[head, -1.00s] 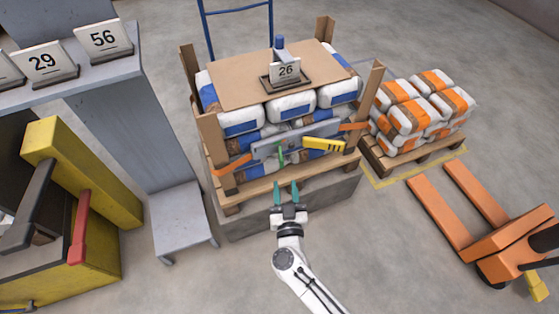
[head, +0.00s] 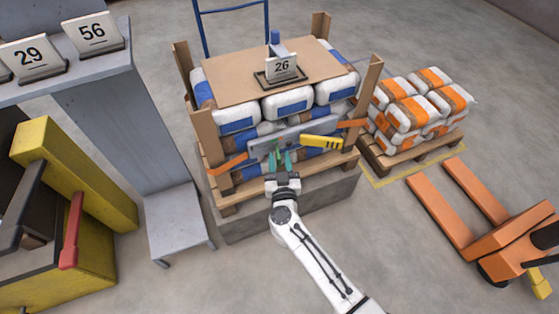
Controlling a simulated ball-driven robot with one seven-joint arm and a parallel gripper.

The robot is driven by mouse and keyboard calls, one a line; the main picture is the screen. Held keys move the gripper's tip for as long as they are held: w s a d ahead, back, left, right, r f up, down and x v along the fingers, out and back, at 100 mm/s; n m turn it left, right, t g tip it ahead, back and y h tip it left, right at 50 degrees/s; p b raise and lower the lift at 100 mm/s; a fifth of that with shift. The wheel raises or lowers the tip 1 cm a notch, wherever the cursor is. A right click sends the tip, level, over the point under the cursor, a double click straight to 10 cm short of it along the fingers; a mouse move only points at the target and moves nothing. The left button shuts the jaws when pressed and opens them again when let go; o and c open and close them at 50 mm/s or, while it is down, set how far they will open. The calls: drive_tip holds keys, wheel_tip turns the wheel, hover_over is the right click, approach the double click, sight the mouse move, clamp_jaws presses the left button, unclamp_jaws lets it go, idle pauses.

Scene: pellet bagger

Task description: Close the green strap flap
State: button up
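The green strap flap (head: 279,147) is a small green piece on the grey plate (head: 293,138) at the front of the bag stack. Its lower part is hard to tell from my fingers. My gripper (head: 279,160) has two teal fingertips, one on each side of the flap's lower end, just in front of the plate. The fingers look apart. I cannot tell whether they touch the flap. A yellow handle (head: 321,141) with dark marks sticks out to the right on the same plate. Orange straps run from the plate to the posts on both sides.
The pallet of blue-white bags (head: 287,104) stands on a grey block (head: 245,224) between cardboard corner posts (head: 214,149). A grey stand (head: 175,216) and yellow machine (head: 75,180) are left. Orange bags (head: 408,118) and an orange pallet jack (head: 500,235) are right. Front floor is clear.

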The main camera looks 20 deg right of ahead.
clamp_jaws()
drive_tip(key=shift+a, duration=0.15)
drive_tip(key=w+a+m+g+h+b, duration=0.1)
drive_tip(key=m+g+h+b, duration=0.2)
drive_tip(key=w+a+m+g+h+b, duration=0.1)
drive_tip(key=a+m+g+h+b, duration=0.1)
drive_tip(key=m+g+h+b, duration=0.1)
drive_tip(key=w+a+m+g+h+b, duration=0.1)
drive_tip(key=m+g+h+b, duration=0.2)
drive_tip(key=m+g+h, duration=0.1)
drive_tip(key=shift+w+a+f+h+b, duration=0.25)
drive_tip(key=shift+h+b, duration=0.1)
drive_tip(key=shift+h, duration=0.35)
drive_tip(key=shift+r, duration=0.15)
